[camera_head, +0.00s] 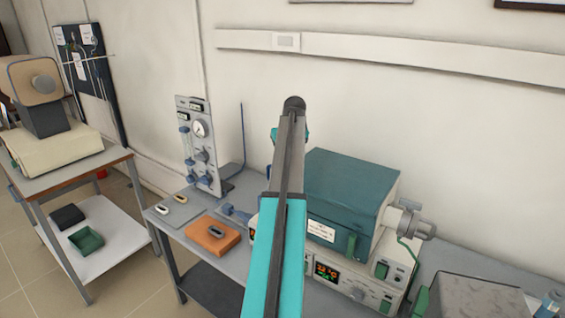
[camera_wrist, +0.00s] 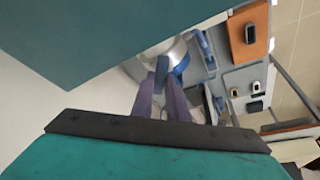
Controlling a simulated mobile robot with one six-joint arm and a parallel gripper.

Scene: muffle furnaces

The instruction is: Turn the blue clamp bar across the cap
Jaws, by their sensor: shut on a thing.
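The blue clamp bar (camera_wrist: 162,68) shows in the wrist view between the tips of my gripper's two purple-grey fingers (camera_wrist: 163,86). My gripper is shut on it. Behind the bar is a round, silvery metal cap (camera_wrist: 150,58), partly hidden by the bar, the fingers and the furnace body; another blue part shows at its right edge. The bar's exact angle across the cap cannot be told. In the head view, my teal arm hides the gripper, bar and cap. The teal furnace (camera_head: 345,190) stands just right of the arm.
An orange block (camera_head: 212,234) with a dark oval piece lies on the grey bench. A gauge panel (camera_head: 199,145) stands behind it. A metal fitting (camera_head: 410,222) sticks out of the furnace's right side. The furnace casing (camera_wrist: 90,40) fills the wrist view's upper left.

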